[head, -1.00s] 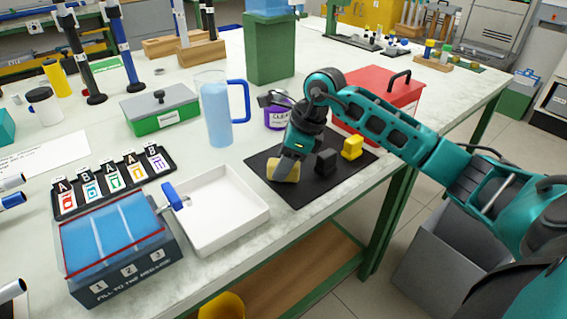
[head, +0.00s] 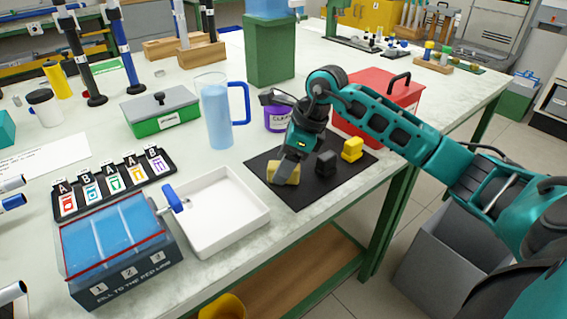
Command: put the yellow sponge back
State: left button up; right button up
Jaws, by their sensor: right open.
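The yellow sponge (head: 283,175) lies on a black mat (head: 301,198) near the table's front edge, at the mat's left part. My right gripper (head: 287,172) is directly over the sponge, pointing down, with its fingers at the sponge and partly covering it. Its jaws are open; whether they touch the sponge I cannot tell. A black block (head: 326,162) and a brighter yellow block (head: 352,149) also stand on the mat, to the right of the sponge. My left gripper is not in view.
An empty white tray (head: 245,224) stands left of the mat. Behind the mat are a blue-handled pitcher (head: 217,120), a purple-labelled tub (head: 276,119) and a red box (head: 375,88). A blue three-part trough (head: 160,272) is at the front left.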

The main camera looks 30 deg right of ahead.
jog(key=p+v, duration=0.1)
jog(key=v, duration=1)
jog(key=shift+s, duration=0.15)
